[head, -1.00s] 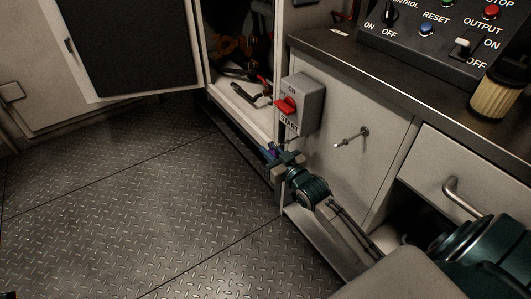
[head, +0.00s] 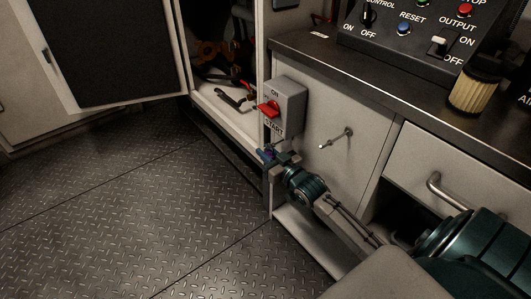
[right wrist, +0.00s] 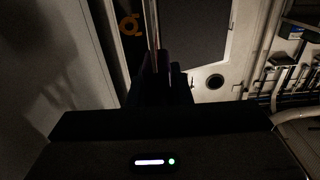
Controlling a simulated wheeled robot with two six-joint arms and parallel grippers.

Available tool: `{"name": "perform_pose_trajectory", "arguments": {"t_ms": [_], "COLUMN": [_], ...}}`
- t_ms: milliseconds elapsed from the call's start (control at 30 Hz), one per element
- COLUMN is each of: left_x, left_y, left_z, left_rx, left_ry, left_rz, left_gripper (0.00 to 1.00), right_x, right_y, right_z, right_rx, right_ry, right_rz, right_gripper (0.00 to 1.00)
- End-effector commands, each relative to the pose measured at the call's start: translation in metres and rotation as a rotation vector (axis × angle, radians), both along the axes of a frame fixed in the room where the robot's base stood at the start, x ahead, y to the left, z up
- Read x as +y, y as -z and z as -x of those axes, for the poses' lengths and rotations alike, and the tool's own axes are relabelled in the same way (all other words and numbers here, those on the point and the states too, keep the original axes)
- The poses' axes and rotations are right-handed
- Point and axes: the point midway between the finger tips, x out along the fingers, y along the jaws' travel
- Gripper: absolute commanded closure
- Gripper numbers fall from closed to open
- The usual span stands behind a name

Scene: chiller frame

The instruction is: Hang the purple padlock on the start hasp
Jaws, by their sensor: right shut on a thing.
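The purple padlock (head: 267,153) is small and dark in the head view, held at the tip of my right gripper (head: 272,158). The gripper is shut on it, just below the START label. A grey switch box (head: 287,105) with a red handle (head: 269,108) is mounted on the cabinet side above it. The start hasp is too small to make out clearly. In the right wrist view the padlock's body (right wrist: 158,62) is a dark purple shape between the fingers, with a bright metal bar above it. I cannot tell whether padlock and hasp touch. My left gripper is out of view.
An open locker (head: 222,80) with tools stands behind the switch box. A metal pin (head: 336,139) sticks out of the cabinet front to the right. A drawer handle (head: 450,192) juts out further right. The tread-plate floor (head: 120,210) is clear.

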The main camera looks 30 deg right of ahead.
Motion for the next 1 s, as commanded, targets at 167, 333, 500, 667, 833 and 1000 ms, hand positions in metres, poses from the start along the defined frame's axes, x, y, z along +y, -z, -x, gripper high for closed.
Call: {"name": "perform_pose_trajectory", "arguments": {"t_ms": [167,333,500,667,833,1000], "left_x": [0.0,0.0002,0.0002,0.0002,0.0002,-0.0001], "left_y": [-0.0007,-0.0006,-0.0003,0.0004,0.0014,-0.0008], "left_z": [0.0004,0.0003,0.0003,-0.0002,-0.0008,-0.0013], "left_rx": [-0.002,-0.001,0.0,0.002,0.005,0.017], "left_ry": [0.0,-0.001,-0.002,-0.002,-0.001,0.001], "left_rz": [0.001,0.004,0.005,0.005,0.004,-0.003], "left_gripper": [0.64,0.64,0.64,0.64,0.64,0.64], "right_x": [0.0,0.0001,0.0001,0.0,-0.0001,-0.0006], "right_y": [-0.0004,-0.0004,-0.0005,-0.0003,0.0005,-0.0014], "right_z": [-0.0001,-0.0001,-0.0001,-0.0001,0.0001,0.0032], "right_rx": [-0.001,-0.001,-0.001,0.0,0.001,0.002], "right_ry": [0.0,0.0,0.0,0.0,0.0,0.002], "right_rz": [0.0,0.0,0.001,0.001,0.0,0.001], "right_gripper": [1.0,1.0,0.78,0.57,0.57,0.57]}}
